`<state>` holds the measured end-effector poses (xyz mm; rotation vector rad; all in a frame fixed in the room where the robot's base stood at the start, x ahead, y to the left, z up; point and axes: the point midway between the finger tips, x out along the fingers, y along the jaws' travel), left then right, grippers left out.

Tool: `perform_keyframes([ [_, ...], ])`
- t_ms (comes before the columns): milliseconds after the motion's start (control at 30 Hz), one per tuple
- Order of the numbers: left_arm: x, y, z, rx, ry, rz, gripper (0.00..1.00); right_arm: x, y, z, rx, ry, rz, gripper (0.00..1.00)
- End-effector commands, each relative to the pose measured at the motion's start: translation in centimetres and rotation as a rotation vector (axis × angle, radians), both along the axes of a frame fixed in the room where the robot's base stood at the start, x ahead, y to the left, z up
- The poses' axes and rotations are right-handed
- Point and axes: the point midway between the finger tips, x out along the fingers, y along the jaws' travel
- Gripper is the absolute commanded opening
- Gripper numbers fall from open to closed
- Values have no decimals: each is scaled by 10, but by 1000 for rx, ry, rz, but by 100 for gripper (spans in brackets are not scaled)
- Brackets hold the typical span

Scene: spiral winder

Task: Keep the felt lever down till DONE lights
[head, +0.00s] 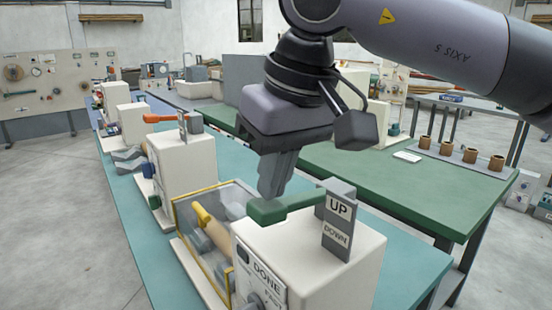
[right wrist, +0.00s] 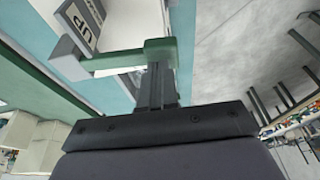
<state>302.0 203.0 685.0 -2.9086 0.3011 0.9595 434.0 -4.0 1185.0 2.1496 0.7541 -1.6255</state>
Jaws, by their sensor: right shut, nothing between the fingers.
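The green felt lever (head: 296,204) juts sideways from a grey post, level with the UP mark of the UP/DOWN plate (head: 337,222). Its thicker green end also shows in the right wrist view (right wrist: 160,50). My right gripper (head: 270,192) is shut and empty, pointing down at the lever's end. Its fingertips meet or nearly meet that end; I cannot tell if they touch. The DONE panel (head: 266,270) is on the front of the white machine (head: 362,262); the small window beside the word looks dark. My left gripper is out of view.
A yellow-framed clear guard (head: 186,226) covers a tan roll left of the lever. More white machines (head: 182,165) stand farther along the teal bench (head: 128,190). A green table (head: 420,185) with several brown cups is at the right.

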Motion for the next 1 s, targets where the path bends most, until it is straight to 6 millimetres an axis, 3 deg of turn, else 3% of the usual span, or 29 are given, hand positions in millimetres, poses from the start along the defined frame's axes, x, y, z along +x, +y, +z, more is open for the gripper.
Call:
perform_keyframes([
  [300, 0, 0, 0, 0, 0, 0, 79, -1, 1, -3, -1, 2, 1, 0],
  [633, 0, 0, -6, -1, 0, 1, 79, -9, 12, -40, -2, 4, 5, 0],
  [1000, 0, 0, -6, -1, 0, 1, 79, -10, 12, -44, -5, 7, 5, 0],
])
